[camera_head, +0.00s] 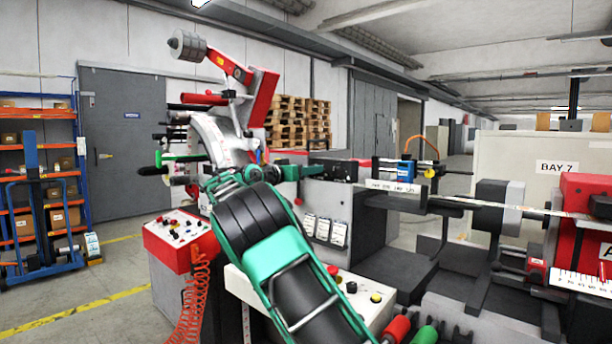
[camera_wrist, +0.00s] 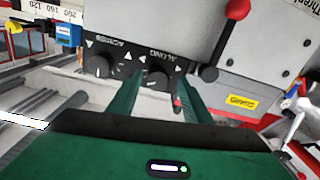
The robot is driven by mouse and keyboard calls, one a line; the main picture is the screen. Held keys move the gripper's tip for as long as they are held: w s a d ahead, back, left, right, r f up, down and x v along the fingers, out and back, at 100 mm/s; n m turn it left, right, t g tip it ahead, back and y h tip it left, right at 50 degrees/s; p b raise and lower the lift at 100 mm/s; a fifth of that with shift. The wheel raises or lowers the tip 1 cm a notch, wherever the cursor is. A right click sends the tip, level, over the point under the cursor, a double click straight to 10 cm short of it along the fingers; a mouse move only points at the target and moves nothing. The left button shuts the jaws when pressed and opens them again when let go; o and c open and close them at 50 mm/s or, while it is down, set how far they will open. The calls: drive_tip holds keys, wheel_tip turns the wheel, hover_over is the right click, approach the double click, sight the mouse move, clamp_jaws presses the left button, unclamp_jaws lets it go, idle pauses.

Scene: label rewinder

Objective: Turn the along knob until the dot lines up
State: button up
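The along knob (camera_wrist: 157,74) is a small black knob on a black panel (camera_wrist: 128,60) in the wrist view, beside its upside-down "ALONG" label and small white triangles. My gripper (camera_wrist: 162,76) has its two green fingers apart, one to each side of the along knob. A gap shows at the right finger; whether the left finger touches the knob I cannot tell. A pale mark shows on the knob, but its alignment with a dot is too small to tell. In the head view, my gripper (camera_head: 310,172) reaches the dark box (camera_head: 335,169); the knob is hidden there.
A similar across knob (camera_wrist: 101,65) sits close to the left of the along knob. A red ball-ended lever (camera_wrist: 236,10) stands to the right. A blue sensor block (camera_wrist: 67,35) lies left in the wrist view. A red control box (camera_head: 165,250) stands left in the head view.

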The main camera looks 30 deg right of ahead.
drive_tip(key=v, duration=1)
drive_tip(key=shift+a, duration=0.35)
drive_tip(key=shift+s, duration=0.1)
